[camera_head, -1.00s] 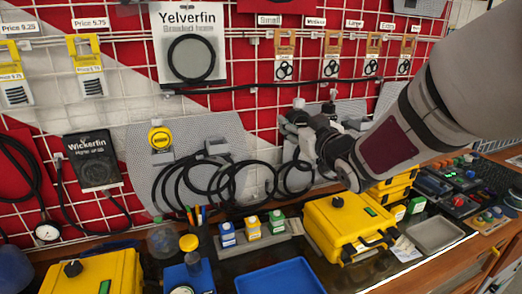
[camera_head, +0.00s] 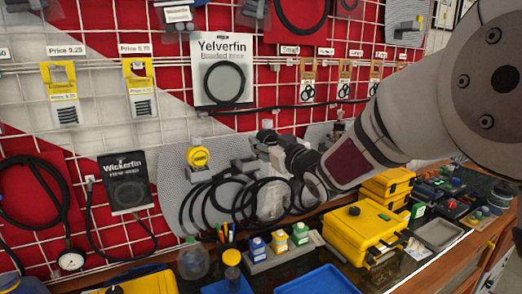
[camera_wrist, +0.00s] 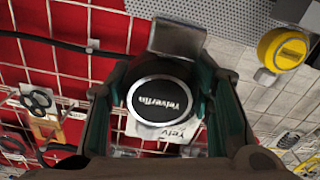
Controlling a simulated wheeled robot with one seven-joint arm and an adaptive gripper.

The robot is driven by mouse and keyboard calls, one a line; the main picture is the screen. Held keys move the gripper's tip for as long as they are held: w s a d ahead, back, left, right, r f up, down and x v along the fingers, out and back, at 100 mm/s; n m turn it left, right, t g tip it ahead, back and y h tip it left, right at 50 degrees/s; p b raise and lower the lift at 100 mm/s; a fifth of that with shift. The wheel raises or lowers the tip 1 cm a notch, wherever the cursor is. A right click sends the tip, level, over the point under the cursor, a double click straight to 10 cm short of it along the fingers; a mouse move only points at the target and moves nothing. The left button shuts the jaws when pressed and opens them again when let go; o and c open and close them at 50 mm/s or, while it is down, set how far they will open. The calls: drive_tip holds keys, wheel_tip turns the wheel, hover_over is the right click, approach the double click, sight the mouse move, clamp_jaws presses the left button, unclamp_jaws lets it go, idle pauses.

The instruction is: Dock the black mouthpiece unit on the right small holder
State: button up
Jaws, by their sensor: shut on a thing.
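The black mouthpiece unit (camera_wrist: 160,102), a round black cap with a pale ring and upside-down "Yelverfin" lettering, sits between the fingers of my gripper (camera_wrist: 165,95) in the wrist view. My gripper is shut on it. A grey small holder (camera_wrist: 178,38) shows just above the unit in that view, close to its rim; whether they touch I cannot tell. In the head view my gripper (camera_head: 270,150) is in front of the grey perforated panel, right of the yellow unit (camera_head: 197,157). The black unit and the right holder are not clear there.
The yellow unit sits on another grey holder (camera_head: 198,174). Black hoses (camera_head: 225,200) hang in loops below my gripper. Yellow cases (camera_head: 362,232), a blue tray (camera_head: 318,281) and small bottles (camera_head: 279,241) stand on the bench below.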

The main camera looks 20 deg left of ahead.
drive_tip(key=x, duration=0.3)
drive_tip(key=s+a+x, duration=0.1)
drive_tip(key=x, duration=0.4)
drive_tip(key=shift+a+f+p, duration=0.4)
drive_tip(key=shift+a, duration=0.05)
wheel_tip(320, 180, down, 3)
drive_tip(key=shift+a+f+p, duration=0.1)
drive_tip(key=shift+p, duration=0.55)
drive_tip(key=shift+f, duration=0.15)
drive_tip(key=o, duration=1.4)
drive_tip(key=shift+f, duration=0.2)
drive_tip(key=shift+c, duration=0.2)
drive_tip(key=shift+r, duration=0.1)
drive_tip(key=shift+d+r, duration=0.1)
drive_tip(key=shift+d, duration=0.1)
drive_tip(key=v, duration=1.2)
drive_tip(key=shift+b, duration=0.35)
